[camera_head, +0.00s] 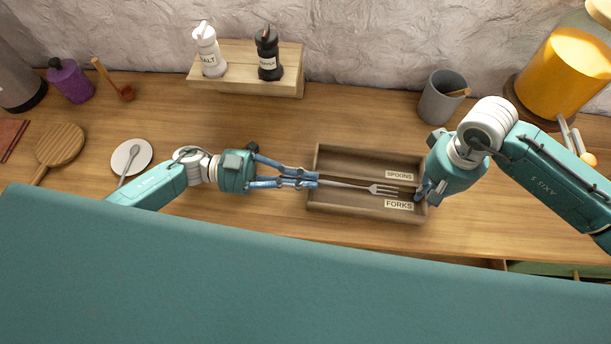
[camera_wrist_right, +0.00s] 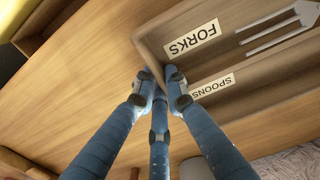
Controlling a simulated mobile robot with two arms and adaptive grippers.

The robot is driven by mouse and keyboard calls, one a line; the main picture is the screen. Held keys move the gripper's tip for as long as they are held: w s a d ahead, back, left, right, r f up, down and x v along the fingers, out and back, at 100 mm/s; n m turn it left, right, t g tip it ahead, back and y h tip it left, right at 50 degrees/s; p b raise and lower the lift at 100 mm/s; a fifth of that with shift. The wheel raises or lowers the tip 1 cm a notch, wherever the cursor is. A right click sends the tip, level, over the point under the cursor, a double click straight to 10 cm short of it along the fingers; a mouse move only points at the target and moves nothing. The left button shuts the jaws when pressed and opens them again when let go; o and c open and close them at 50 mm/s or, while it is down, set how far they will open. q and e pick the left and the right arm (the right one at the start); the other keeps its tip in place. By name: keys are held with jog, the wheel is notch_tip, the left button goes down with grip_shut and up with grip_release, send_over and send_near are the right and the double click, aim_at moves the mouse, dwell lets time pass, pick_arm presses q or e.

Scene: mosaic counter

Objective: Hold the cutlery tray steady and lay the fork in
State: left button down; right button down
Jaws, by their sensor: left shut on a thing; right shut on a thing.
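The wooden cutlery tray (camera_head: 350,211) sits on the counter, with a back compartment labelled SPOONS (camera_head: 398,175) and a front one labelled FORKS (camera_head: 398,204). My left gripper (camera_head: 316,180) is shut on the handle of the metal fork (camera_head: 380,190) at the tray's left side. The fork's tines point right, over the FORKS side near the divider; I cannot tell how high it is. The tines also show in the right wrist view (camera_wrist_right: 270,40). My right gripper (camera_head: 422,194) is shut on the tray's right wall; its fingertips show there in the right wrist view (camera_wrist_right: 166,85).
A white plate with a spoon (camera_head: 133,158) lies left of my left arm. A grey cup (camera_head: 442,98) and a jar of orange liquid (camera_head: 568,70) stand at the back right. Salt and pepper mills stand on a wooden shelf (camera_head: 230,78). The counter behind the tray is clear.

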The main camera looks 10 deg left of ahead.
pick_arm(q)
jog(key=c, duration=1.8)
grip_release()
jog(key=a, duration=1.2)
jog(key=shift+s, duration=0.15)
pick_arm(e)
jog(key=c, duration=1.7)
grip_release()
jog(key=shift+r, duration=0.1)
notch_tip(320, 180, up, 12)
jog(key=shift+f, duration=0.1)
